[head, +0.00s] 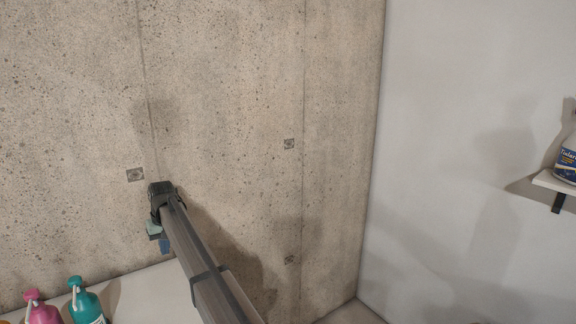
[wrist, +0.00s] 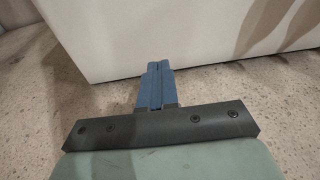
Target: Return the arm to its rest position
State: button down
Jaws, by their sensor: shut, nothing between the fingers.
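My gripper (wrist: 158,66) shows in the wrist view with its two blue fingers pressed together and nothing between them. It points at a white box-like surface (wrist: 150,30) with the speckled floor below it. In the head view my arm reaches up and away from the lower middle, toward the concrete wall. The gripper (head: 165,246) hangs at the far end of the arm, only partly visible as a small blue piece. Its fingertips are not clear there.
A pink bottle (head: 42,312) and a teal bottle (head: 87,305) stand at the lower left on a white surface (head: 145,297). A wall shelf (head: 553,183) with a dark blue bottle (head: 566,162) is at the right. The concrete wall (head: 230,80) is behind my arm.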

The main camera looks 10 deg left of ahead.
jog(key=w+d+f+m, duration=0.1)
jog(key=w+d+f, duration=0.35)
jog(key=d, duration=0.35)
jog(key=w+d+f+m, duration=0.1)
jog(key=w+d+f, duration=0.35)
jog(key=d, duration=0.35)
jog(key=w+d+f+m, duration=0.2)
jog(key=w+d+f, duration=0.3)
jog(key=d, duration=0.4)
jog(key=s+d+f+m+g, duration=0.1)
jog(key=s+d+f, duration=0.1)
jog(key=d+f, duration=0.6)
jog(key=s+d+f+m, duration=0.1)
jog(key=s+d+f, duration=0.2)
jog(key=d+f, duration=0.5)
jog(key=s+d+f+m+g+h, duration=0.2)
jog(key=s+d+f+g, duration=0.1)
jog(key=s+d+f, duration=1.7)
jog(key=s+d+f+g, duration=0.1)
jog(key=s+d, duration=0.2)
jog(key=s, duration=0.8)
jog(key=s+d+f+m+g, duration=0.1)
jog(key=s+d, duration=0.3)
jog(key=s, duration=0.7)
jog(key=s+d+f+g, duration=0.1)
jog(key=s+d, duration=0.2)
jog(key=s, duration=0.9)
jog(key=shift+d+m, duration=0.15)
jog(key=shift+m, duration=0.15)
